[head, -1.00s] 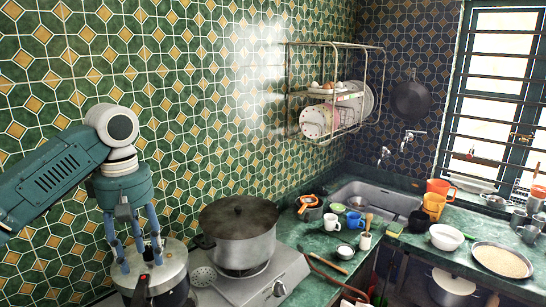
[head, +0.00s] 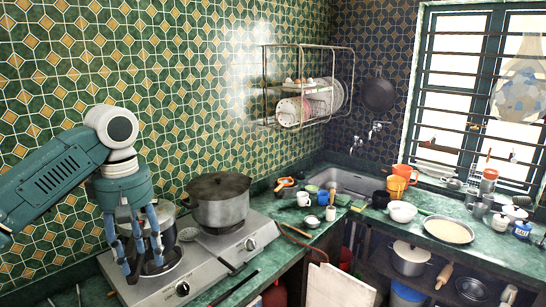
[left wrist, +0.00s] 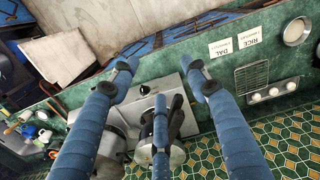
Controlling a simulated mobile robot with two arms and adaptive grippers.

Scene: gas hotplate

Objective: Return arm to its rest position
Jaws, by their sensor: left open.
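My left arm comes in from the left in the head view, still raised and bent, with its gripper (head: 143,264) pointing down. The gripper's blue fingers are spread and empty. They are in front of the pressure cooker (head: 163,213) and overlap it in the picture; I see no grip on it. In the left wrist view the open gripper (left wrist: 160,78) has its fingers apart, with the cooker's dark handle (left wrist: 179,118) showing beyond them. The cooker is partly hidden by the fingers. My right gripper is in neither view.
The tiled wall (head: 50,110) is behind my arm. Cups and bowls crowd the right counter.

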